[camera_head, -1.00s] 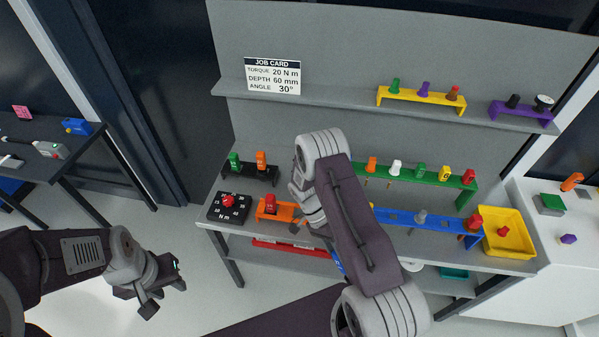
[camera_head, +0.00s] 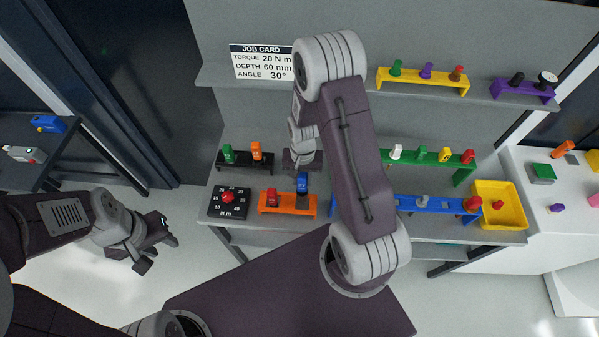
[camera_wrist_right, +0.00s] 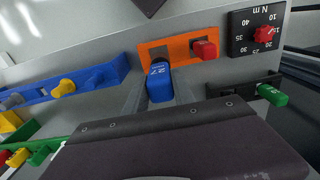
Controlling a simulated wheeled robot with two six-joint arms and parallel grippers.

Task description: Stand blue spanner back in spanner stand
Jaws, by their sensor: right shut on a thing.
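The blue spanner (camera_head: 302,183) is upright in my right gripper (camera_head: 302,172), which is shut on its blue handle. The handle also shows in the right wrist view (camera_wrist_right: 160,84), between the grey fingers. It is at the end of the orange stand (camera_head: 269,208) away from the red spanner (camera_head: 271,197). The orange stand (camera_wrist_right: 180,43) shows right behind the handle in the wrist view. The spanner's lower end is hidden, so I cannot tell whether it is in a slot. My left gripper (camera_head: 157,252) is open and empty, off to the left.
The torque dial (camera_head: 227,198) sits left of the orange stand. A black stand (camera_head: 243,167) with green and orange handles is behind. A blue rack (camera_head: 405,208), a green rack (camera_head: 465,177) and a yellow bin (camera_head: 511,219) are to the right. The job card (camera_head: 262,62) is above.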

